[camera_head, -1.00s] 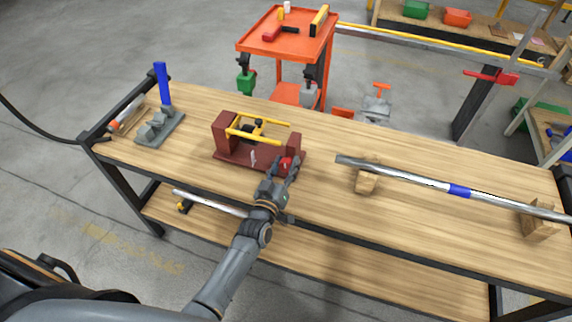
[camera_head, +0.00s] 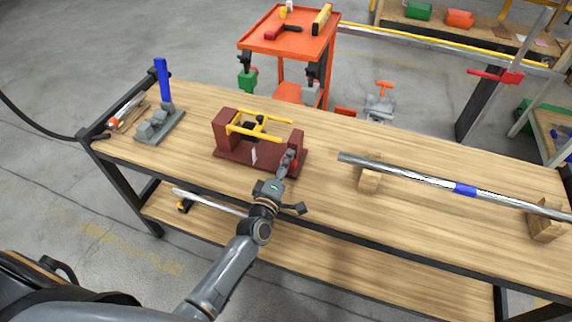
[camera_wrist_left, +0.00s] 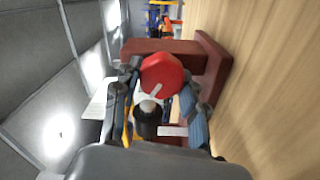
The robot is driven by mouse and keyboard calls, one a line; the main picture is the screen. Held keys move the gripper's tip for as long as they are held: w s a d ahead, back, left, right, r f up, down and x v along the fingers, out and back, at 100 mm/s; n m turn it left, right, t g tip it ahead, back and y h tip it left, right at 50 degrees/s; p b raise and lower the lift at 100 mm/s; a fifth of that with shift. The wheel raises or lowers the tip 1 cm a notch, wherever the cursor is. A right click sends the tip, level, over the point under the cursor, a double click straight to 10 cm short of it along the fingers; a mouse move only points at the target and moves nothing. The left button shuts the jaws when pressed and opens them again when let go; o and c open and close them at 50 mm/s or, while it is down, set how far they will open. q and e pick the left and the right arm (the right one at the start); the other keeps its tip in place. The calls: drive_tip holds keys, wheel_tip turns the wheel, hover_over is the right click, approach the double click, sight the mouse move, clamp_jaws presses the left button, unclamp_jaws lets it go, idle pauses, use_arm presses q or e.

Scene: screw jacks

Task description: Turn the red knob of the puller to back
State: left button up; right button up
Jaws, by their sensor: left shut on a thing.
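The puller (camera_head: 232,154) stands on the wooden workbench, with a dark red base and end blocks and a yellow frame. It also shows in the left wrist view (camera_wrist_left: 212,65). The round red knob (camera_wrist_left: 162,75) with a pale pointer mark is seen face-on in the left wrist view. In the head view my gripper hides the knob at the puller's right end block. My left gripper (camera_head: 288,160) is shut on the knob, with one finger on each side of it in the left wrist view (camera_wrist_left: 160,82). My right gripper is out of view.
A grey fixture with a blue upright handle (camera_head: 164,82) stands at the bench's left end. A long metal bar with a blue band (camera_head: 466,190) rests on wooden blocks to the right. An orange tool cart (camera_head: 277,38) stands behind. The bench between puller and bar is clear.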

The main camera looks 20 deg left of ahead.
use_arm(q)
drive_tip(key=n, duration=0.2)
drive_tip(key=n+b, duration=0.1)
drive_tip(key=n, duration=0.1)
drive_tip(key=n+b, duration=0.1)
drive_tip(key=n, duration=0.1)
drive_tip(key=shift+f, duration=0.35)
drive_tip(key=n+b, duration=0.2)
drive_tip(key=n, duration=0.3)
drive_tip(key=shift+d+f+n, duration=0.1)
drive_tip(key=shift+n, duration=0.3)
drive_tip(key=n+b, duration=0.1)
drive_tip(key=n, duration=0.3)
drive_tip(key=shift+d+n, duration=0.1)
drive_tip(key=shift+n, duration=0.2)
drive_tip(key=shift+d+n, duration=0.1)
drive_tip(key=shift+n, duration=2.2)
drive_tip(key=o, duration=1.2)
drive_tip(key=shift+c, duration=0.2)
